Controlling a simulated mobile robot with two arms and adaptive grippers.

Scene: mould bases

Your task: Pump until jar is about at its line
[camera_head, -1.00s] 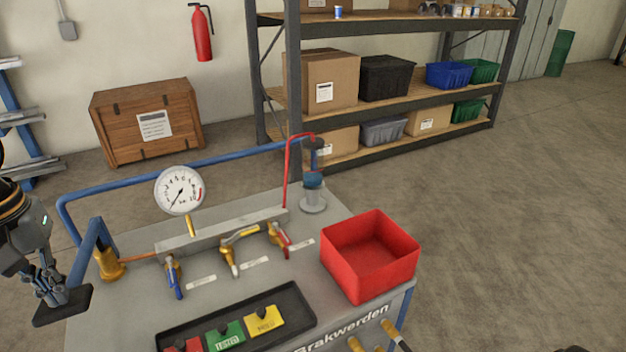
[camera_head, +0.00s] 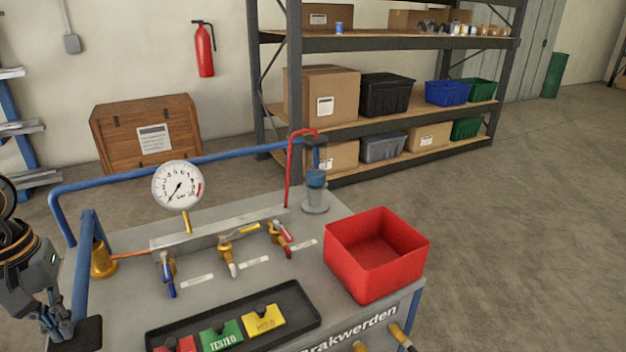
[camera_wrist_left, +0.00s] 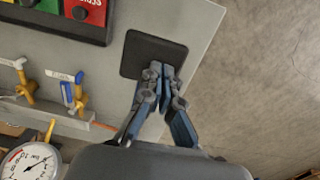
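The jar (camera_head: 315,179) stands on a pale round foot at the bench's back right; blue shows in its upper part. I cannot make out its line. A red tube (camera_head: 289,170) arches to its top. A brass pump body (camera_head: 103,262) stands at the back left. A blue bar (camera_head: 82,270) slopes down beside it towards a black square pad (camera_head: 88,335). My left gripper (camera_head: 62,328) is at the pad; its fingertips (camera_wrist_left: 161,72) are together over the pad (camera_wrist_left: 143,52) in the left wrist view. Contact is unclear. My right gripper is out of view.
A red bin (camera_head: 375,258) occupies the right side. A black tray (camera_head: 300,311) holds coloured tags at the front. A blue rail (camera_head: 175,165) borders the back.

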